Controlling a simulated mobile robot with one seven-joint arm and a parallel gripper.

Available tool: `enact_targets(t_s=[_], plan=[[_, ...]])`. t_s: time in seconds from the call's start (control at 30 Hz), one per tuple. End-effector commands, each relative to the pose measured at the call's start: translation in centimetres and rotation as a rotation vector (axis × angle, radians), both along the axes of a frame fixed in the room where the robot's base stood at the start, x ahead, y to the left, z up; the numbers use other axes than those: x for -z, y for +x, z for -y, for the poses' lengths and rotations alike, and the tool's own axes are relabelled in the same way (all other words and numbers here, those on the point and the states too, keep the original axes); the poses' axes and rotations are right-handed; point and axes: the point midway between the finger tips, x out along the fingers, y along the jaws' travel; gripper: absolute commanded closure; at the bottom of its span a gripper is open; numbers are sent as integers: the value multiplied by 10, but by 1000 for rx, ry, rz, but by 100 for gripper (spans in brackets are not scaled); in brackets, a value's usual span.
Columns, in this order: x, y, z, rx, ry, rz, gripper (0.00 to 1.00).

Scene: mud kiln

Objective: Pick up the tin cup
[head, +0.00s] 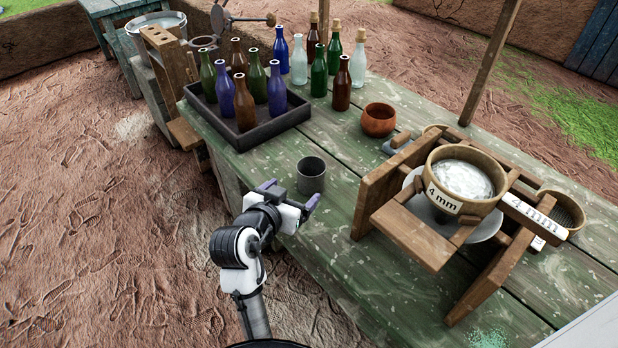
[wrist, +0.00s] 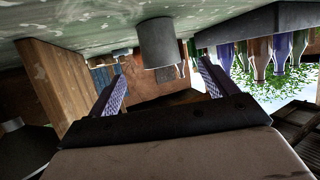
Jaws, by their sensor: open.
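The tin cup (head: 311,176) is a plain grey cylinder standing upright on the green plank table (head: 335,215), near its front edge. My gripper (head: 291,194) is open and empty at that edge, just in front of the cup, with its purple fingers pointing towards it. In the wrist view, which is upside down, the cup (wrist: 160,43) appears beyond and between the fingertips of my gripper (wrist: 163,72). The cup looks apart from both fingers. Its far side is hidden.
A dark tray (head: 250,130) of several bottles stands behind and left of the cup, with more bottles behind. An orange clay pot (head: 378,119) stands behind and right. A wooden stand (head: 410,235) holding a sieve (head: 445,200) is to the right. Bare tabletop surrounds the cup.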

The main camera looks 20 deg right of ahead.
Motion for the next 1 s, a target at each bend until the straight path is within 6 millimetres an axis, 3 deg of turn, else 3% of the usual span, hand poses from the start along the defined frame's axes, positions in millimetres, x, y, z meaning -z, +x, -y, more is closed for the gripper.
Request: enact_targets(t_s=[0.2,0.43,0.7,1.0], plan=[[11,25,25,1,0,-2,15],[17,35,36,1,2,-2,15],[31,59,62,-2,0,-2,15],[36,63,65,-3,2,0,15]])
